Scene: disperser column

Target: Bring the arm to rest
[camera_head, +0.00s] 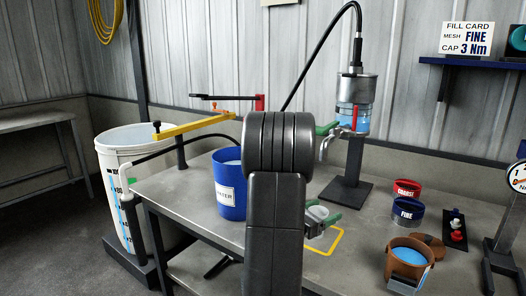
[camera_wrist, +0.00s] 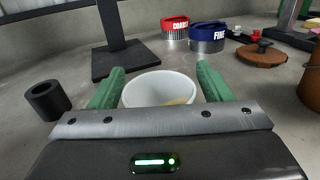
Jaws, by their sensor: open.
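My gripper (camera_wrist: 161,76) is open, with one green finger on each side of a white cup (camera_wrist: 158,88). The cup stands upright on the bench, and something tan shows inside it. I cannot tell whether the fingers touch it. In the head view my gripper (camera_head: 327,222) is low over the bench, with the cup (camera_head: 317,212) beside its green fingers. My dark arm covers the middle of that view and hides part of the bench.
The disperser column (camera_head: 354,100) stands behind on the bench (camera_head: 190,195). A blue bucket (camera_head: 229,190) is left of my arm. COARSE (camera_head: 407,187) and FINE (camera_head: 407,212) rings and a brown pot (camera_head: 407,262) are right.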

